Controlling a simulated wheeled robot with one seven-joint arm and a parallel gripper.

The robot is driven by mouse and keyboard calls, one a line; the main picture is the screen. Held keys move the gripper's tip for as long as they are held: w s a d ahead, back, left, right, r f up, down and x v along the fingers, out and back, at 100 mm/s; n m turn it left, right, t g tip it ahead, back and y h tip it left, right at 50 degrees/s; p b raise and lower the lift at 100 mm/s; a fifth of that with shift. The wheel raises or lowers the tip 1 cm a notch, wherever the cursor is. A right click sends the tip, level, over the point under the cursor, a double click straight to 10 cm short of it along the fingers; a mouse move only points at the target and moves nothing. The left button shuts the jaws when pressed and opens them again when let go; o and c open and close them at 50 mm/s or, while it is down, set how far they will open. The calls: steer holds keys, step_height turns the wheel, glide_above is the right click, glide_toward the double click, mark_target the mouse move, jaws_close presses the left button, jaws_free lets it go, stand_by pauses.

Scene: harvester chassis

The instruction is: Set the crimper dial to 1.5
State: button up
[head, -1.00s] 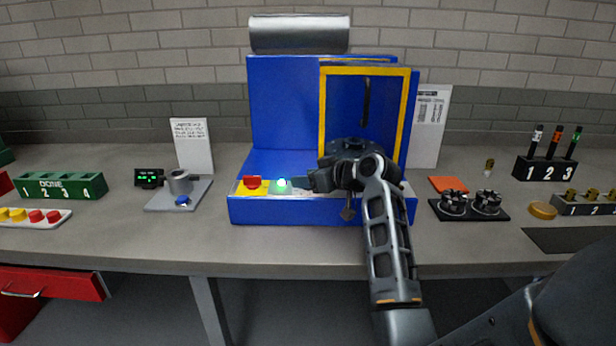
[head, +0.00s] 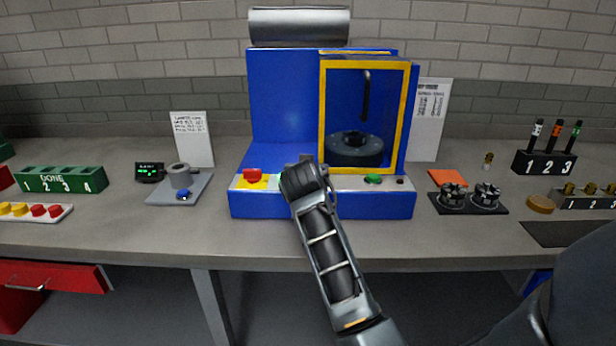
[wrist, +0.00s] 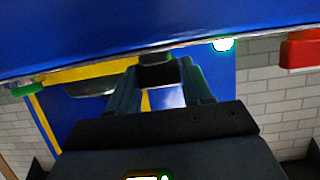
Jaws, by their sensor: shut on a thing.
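The crimper is a blue machine (head: 270,212) with a yellow-framed front opening (head: 407,115) and a pale control strip along its front. My gripper (head: 294,171) is at the middle-left of this strip and covers that part of it in the head view. In the wrist view, my gripper (wrist: 160,82) has its two fingers on either side of a small dark piece, which looks like the dial (wrist: 158,74), and is shut on it. The dial's scale and setting cannot be read in either view.
A red button (head: 252,175) is left of my gripper, and a green button (head: 373,179) is to the right on the strip. A black pad with two dark fixtures (head: 486,197) stands right of the machine. A cup stand (head: 180,178) is to the left.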

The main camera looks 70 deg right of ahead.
steer(key=shift+f+m+g+h+b, duration=0.1)
steer(key=shift+m+g+h+b, duration=0.3)
steer(key=shift+m+g+b, duration=0.75)
steer(key=shift+m+g, duration=0.25)
steer(key=shift+g, duration=0.2)
steer(key=o, duration=1)
steer(key=shift+c, duration=0.2)
steer(key=w+b+v, duration=0.1)
steer(key=v, duration=0.6)
steer(key=shift+s+a+r, duration=0.2)
steer(key=shift+s+a, duration=0.2)
steer(key=shift+s, duration=0.15)
